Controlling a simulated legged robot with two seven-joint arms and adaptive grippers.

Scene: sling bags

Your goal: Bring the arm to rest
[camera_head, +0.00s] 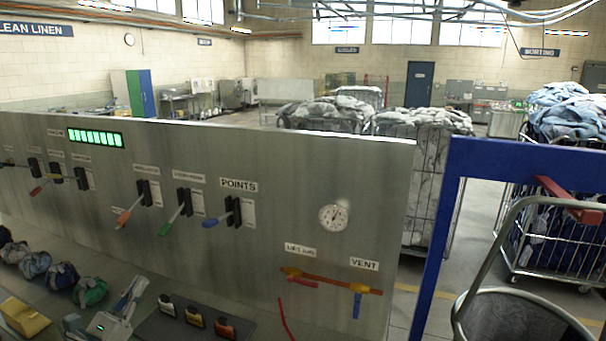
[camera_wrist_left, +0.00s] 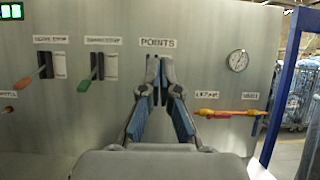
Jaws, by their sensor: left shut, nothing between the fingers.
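My left gripper (camera_head: 137,283) is low at the left in the head view, over the counter in front of the grey metal panel (camera_head: 270,190). In the left wrist view the two blue-padded fingers of my left gripper (camera_wrist_left: 160,72) meet at the tips, shut and empty. They overlap the panel below the POINTS label (camera_wrist_left: 160,42) and hide most of that lever. In the head view the blue POINTS lever (camera_head: 215,221) is clear of the gripper. My right gripper is in neither view.
Small bundles (camera_head: 62,276), a yellow block (camera_head: 22,317) and a dark button box (camera_head: 195,318) lie near my left gripper. Levers and a gauge (camera_head: 334,215) line the panel. A blue frame (camera_head: 437,240) and laundry cages (camera_head: 430,170) stand to the right.

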